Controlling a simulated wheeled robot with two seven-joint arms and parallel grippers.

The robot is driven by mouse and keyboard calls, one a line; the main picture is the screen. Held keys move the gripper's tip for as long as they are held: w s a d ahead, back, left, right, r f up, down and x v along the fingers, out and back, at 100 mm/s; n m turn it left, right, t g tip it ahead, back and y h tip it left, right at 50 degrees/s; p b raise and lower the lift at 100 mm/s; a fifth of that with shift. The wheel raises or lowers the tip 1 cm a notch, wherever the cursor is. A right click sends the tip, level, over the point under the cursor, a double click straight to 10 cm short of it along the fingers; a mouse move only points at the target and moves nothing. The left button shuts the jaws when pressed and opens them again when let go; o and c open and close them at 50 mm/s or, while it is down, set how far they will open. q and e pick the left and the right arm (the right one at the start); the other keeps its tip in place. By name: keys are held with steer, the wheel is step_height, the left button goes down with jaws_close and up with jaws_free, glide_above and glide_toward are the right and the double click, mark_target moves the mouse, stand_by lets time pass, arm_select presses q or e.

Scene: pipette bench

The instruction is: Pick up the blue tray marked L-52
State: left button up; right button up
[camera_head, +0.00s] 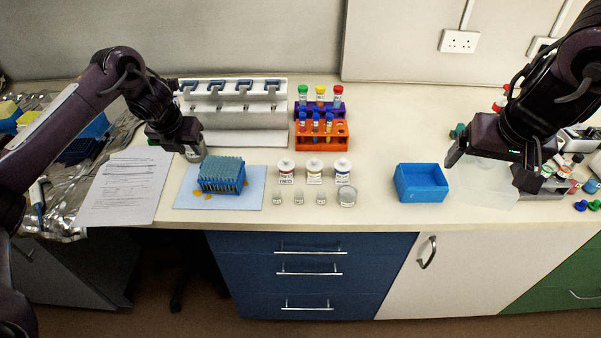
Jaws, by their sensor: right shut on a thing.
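An open blue tray (421,195) sits on the bench right of centre, near the front edge. No L-52 marking is legible on it. My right gripper (490,172) is to the right of the blue tray, apart from it. It is shut on a pale translucent container (482,190), whose outline is faint against the bench. My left gripper (187,148) is over the left part of the bench, behind a blue pipette tip rack (221,178). A small greyish vessel (197,154) shows at its fingertips; whether the jaws grip it is unclear.
The tip rack stands on a light blue mat (185,196). Several bottles and small glass vessels (347,198) stand between mat and tray. An orange tube rack (322,138) and a white pipette stand (240,105) are behind. A printed sheet (125,185) lies left; small items crowd the far right.

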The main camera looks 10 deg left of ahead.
mark_target(202, 173)
arm_select(q)
steer(key=shift+p+x, duration=0.55)
steer(key=shift+x, duration=0.65)
arm_select(e)
steer(key=shift+w+r, duration=0.2)
arm_select(q)
steer(key=shift+w+f+p, duration=0.15)
steer(key=shift+f+p, duration=0.2)
steer(key=shift+f, duration=0.05)
arm_select(e)
steer(key=shift+s+r, duration=0.15)
steer(key=shift+r, duration=0.3)
arm_select(q)
steer(key=p+x, duration=0.1)
steer(key=x, duration=0.2)
steer(key=shift+d+f, duration=0.1)
steer(key=shift+f, duration=0.25)
arm_select(e)
steer(key=shift+r, duration=0.75)
arm_select(q)
steer(key=shift+w+f, duration=0.25)
steer(key=shift+f, duration=0.25)
steer(key=shift+r, duration=0.1)
jaws_close()
